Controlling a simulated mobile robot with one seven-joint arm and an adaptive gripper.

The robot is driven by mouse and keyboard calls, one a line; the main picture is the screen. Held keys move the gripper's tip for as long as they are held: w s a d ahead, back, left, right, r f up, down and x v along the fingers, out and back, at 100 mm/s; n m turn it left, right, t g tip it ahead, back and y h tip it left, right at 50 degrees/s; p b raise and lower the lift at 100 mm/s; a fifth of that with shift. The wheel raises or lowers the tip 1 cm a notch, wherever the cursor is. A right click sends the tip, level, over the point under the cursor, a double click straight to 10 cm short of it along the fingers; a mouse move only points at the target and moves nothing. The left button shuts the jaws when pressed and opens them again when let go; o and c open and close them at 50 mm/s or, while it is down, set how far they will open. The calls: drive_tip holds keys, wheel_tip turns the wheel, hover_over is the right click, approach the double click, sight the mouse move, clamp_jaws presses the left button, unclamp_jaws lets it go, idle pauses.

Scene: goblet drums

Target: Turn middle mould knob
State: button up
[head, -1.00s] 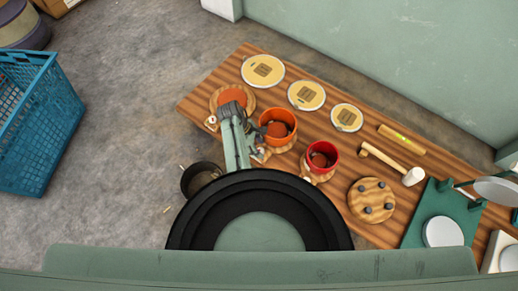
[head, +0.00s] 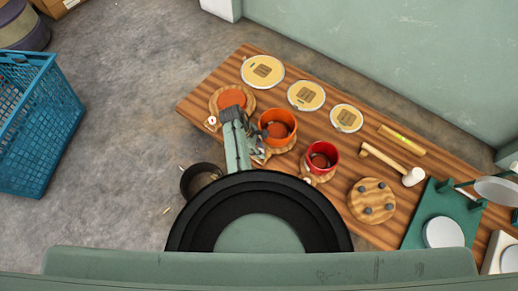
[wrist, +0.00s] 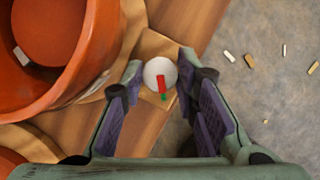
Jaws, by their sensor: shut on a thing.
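The middle mould is an orange open drum shell (head: 277,127) on a round wooden base, and it also fills the left of the wrist view (wrist: 60,60). Its knob (wrist: 160,73) is a small white disc with a red and green mark, on a wooden tab beside the shell. My gripper (wrist: 161,80) has its fingertips on either side of this knob and is shut on it. In the head view my gripper (head: 258,151) is at the near-left side of the orange mould, and hides most of the knob there.
A red mould (head: 322,155) stands to the right. Yellow discs (head: 306,95), a mallet (head: 413,176) and a pegged wooden disc (head: 372,200) share the bench.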

clamp_jaws()
drive_tip(key=shift+m+g, duration=0.4)
drive_tip(key=shift+m, duration=0.4)
drive_tip(key=o, duration=0.8)
unclamp_jaws()
drive_tip(key=shift+o, duration=0.2)
drive_tip(key=v, duration=1.2)
